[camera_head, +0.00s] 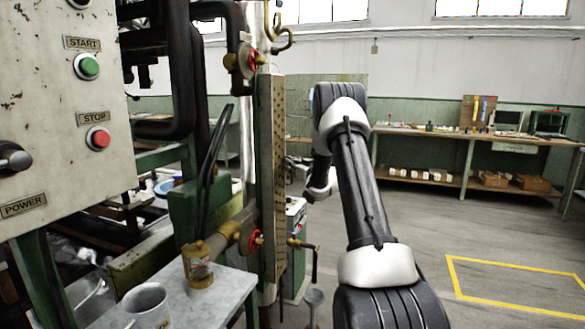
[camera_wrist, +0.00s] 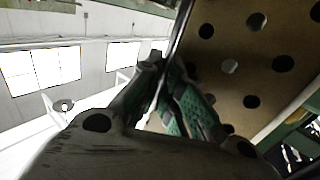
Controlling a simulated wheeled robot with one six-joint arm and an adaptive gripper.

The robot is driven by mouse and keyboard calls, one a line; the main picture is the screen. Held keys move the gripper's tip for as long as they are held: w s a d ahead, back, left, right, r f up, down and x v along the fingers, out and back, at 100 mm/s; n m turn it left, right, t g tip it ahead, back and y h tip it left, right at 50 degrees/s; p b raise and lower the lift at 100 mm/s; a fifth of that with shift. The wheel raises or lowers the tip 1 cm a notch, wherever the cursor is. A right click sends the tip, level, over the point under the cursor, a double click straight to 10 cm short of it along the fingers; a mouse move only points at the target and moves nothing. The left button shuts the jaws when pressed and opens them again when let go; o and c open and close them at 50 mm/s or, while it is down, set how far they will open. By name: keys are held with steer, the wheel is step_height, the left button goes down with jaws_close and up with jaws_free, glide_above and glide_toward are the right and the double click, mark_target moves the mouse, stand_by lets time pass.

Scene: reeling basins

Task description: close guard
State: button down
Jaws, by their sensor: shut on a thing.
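The guard (camera_head: 279,165) is a tall tan panel with rows of round holes. In the head view it stands upright and nearly edge-on, just right of the pipes. In the wrist view the guard (camera_wrist: 228,45) fills the upper right, with its long edge running down toward the fingers. My gripper (camera_wrist: 165,80) is shut on the guard's edge there; the exact contact is partly hidden by the fingers. In the head view my arm reaches forward right of the guard, and the fingertips cannot be made out.
A control box (camera_head: 50,110) with START and STOP buttons is at the left. A grey table (camera_head: 215,295) holds a mug (camera_head: 147,303) and a brass fitting (camera_head: 197,265). Red-handled valves (camera_head: 256,241) sit beside the guard. Open floor lies right, before a workbench (camera_head: 455,135).

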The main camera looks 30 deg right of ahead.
steer(key=shift+d+r, duration=0.1)
steer(key=shift+r, duration=0.05)
steer(key=c, duration=1.6)
jaws_free()
steer(key=shift+w, duration=0.1)
steer(key=s, duration=1.2)
steer(key=shift+d, duration=0.45)
